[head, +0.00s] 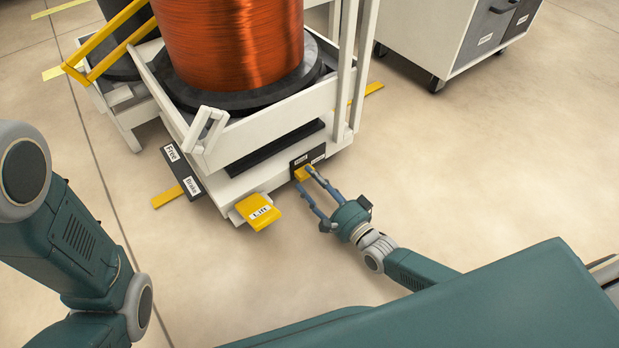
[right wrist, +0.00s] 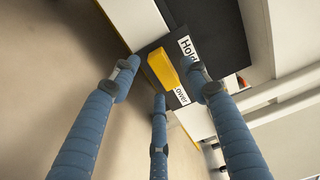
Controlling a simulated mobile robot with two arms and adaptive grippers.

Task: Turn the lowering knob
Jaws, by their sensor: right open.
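The yellow lowering knob (head: 301,173) sits on a black plate (head: 318,153) low on the front of the white cart. In the right wrist view the knob (right wrist: 163,68) is a yellow bar on the black plate (right wrist: 213,40), beside labels reading "Hold" and "Lower". My right gripper (head: 318,193) is open at the knob, its blue fingers pointing at it. In the right wrist view the fingers (right wrist: 160,95) spread around the knob, with it between their tips; I cannot tell whether any touches it. My left arm shows at the left, but its gripper is out of view.
The white cart (head: 205,187) carries a large copper wire spool (head: 232,40). A yellow "LIFT" pedal (head: 259,212) sticks out left of the knob. A "Free/Brake" plate (head: 181,170) is further left. A wheeled cabinet (head: 440,40) stands back right. The floor at right is clear.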

